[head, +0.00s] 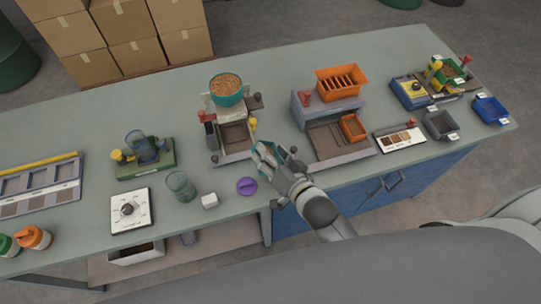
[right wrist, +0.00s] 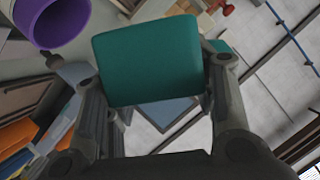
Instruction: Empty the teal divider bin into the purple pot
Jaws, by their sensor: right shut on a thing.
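My right gripper (head: 267,157) is shut on the teal divider bin (right wrist: 148,62), which fills the middle of the right wrist view between the two fingers. A plain teal face of the bin shows; its inside and any contents are hidden. The purple pot (head: 247,186) stands on the bench just left of and nearer than the gripper. It also shows at the top left of the right wrist view (right wrist: 40,38), with its open mouth visible. My left gripper is not in view.
A machine with a teal hopper of grain (head: 227,88) stands behind the gripper. A white block (head: 210,201) and a glass (head: 180,186) stand left of the pot. An orange bin (head: 353,127) on a brown tray is to the right.

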